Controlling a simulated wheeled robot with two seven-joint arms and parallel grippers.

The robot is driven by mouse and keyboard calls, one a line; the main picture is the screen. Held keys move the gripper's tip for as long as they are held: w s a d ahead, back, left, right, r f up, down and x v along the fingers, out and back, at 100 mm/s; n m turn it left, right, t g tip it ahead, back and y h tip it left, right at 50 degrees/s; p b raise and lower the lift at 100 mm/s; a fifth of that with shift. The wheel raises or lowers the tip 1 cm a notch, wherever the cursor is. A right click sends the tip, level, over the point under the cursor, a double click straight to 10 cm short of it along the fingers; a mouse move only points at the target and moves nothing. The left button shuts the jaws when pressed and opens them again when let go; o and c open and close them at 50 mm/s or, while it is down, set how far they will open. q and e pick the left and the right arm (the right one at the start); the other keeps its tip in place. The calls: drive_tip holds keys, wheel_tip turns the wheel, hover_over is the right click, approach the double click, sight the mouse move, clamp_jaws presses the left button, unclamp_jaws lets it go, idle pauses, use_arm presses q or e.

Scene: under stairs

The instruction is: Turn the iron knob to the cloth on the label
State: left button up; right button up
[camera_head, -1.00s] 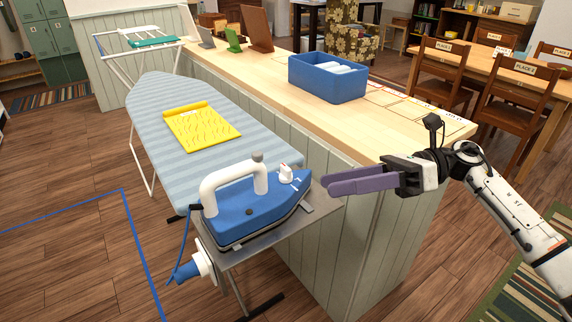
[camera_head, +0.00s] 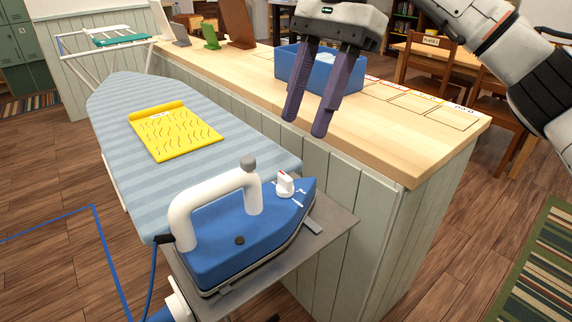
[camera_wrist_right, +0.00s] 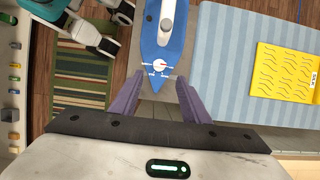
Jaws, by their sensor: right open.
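A blue iron (camera_head: 235,240) with a white handle rests on a grey metal plate (camera_head: 330,228) at the end of the ironing board. Its white knob (camera_head: 285,184) sits on top near the tip, with small markings around it. In the right wrist view the knob (camera_wrist_right: 160,66) shows between and beyond the fingers. My right gripper (camera_head: 307,124) is open and empty, its purple fingers pointing down above and beyond the knob, apart from it. A yellow cloth (camera_head: 176,132) with wavy lines lies on the striped ironing board (camera_head: 115,108). The left gripper is not in view.
A wooden counter (camera_head: 400,150) runs behind the board and holds a blue bin (camera_head: 292,66) with white contents. A drying rack (camera_head: 110,38) stands at the back left. A green striped rug (camera_head: 535,270) lies at the right.

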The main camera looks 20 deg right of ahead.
sight(285, 175)
drive_tip(key=b+x, duration=0.1)
drive_tip(key=x, duration=0.8)
drive_tip(key=shift+s+a+f, duration=0.1)
drive_tip(key=shift+f, duration=0.1)
drive_tip(key=c, duration=1.1)
